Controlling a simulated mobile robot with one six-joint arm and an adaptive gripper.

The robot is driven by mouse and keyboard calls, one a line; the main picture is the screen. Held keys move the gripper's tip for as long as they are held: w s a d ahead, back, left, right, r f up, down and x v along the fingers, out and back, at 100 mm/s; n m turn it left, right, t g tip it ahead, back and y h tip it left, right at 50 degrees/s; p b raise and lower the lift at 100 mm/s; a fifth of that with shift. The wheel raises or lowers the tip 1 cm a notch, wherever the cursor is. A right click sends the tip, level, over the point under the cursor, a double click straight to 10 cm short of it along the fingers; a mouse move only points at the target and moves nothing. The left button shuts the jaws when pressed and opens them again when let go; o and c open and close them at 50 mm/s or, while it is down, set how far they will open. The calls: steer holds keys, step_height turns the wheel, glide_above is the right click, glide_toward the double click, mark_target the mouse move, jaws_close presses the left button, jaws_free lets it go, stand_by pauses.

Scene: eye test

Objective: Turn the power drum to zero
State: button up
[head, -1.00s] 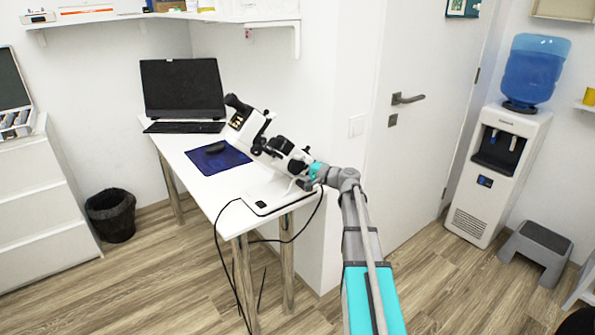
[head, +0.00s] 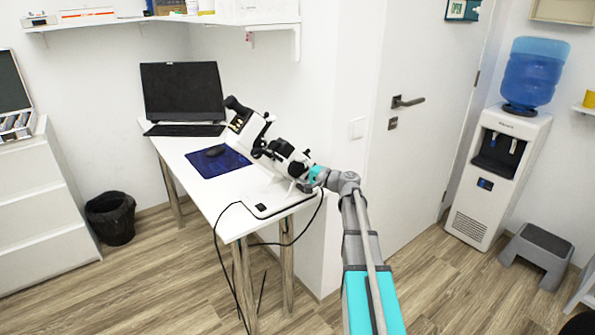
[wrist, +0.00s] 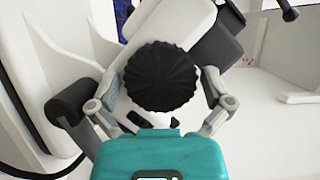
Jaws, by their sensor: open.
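The white and black eye-test instrument (head: 252,130) stands on the white table beside the wall. In the wrist view a round, black, ribbed knob (wrist: 160,76), which looks like the power drum, is near the middle, facing the camera. My gripper (wrist: 161,86) is open, with one grey finger on the left and one on the right of the knob. Whether the fingers touch it I cannot tell. In the head view my gripper (head: 304,178) is at the near right end of the instrument. The arm and gripper partly hide that end, and no scale marks on the drum are readable.
The white table (head: 205,192) also carries a black laptop (head: 182,92), a blue mat (head: 232,160) with a dark mouse and a hanging black cable (head: 218,240). A wall is close to the right. A bin (head: 111,218) stands on the floor to the left.

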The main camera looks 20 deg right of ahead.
steer(key=shift+s, duration=0.1)
steer(key=v, duration=1.2)
stand_by(0.6)
steer(key=s+a+f+n+g+h, duration=0.1)
steer(key=s+a+f+n+g, duration=0.25)
steer(key=a, duration=0.55)
steer(key=s+a+f+n+g, duration=0.1)
steer(key=a+f+n+g, duration=0.1)
steer(key=a+f+g, duration=0.4)
steer(key=s+a+f+n+g+h, duration=0.2)
steer(key=s+a+f+n+h, duration=0.1)
steer(key=s+a+f+h, duration=0.4)
steer(key=s+a+f+n+g+h, duration=0.2)
steer(key=s+a+g+h, duration=0.15)
steer(key=s, duration=0.45)
step_height(320, 180, up, 21)
steer(key=p, duration=2)
steer(key=shift+a+f+t+y+p, duration=0.15)
steer(key=shift+a+t+y+p, duration=0.15)
steer(key=shift+y+p, duration=0.1)
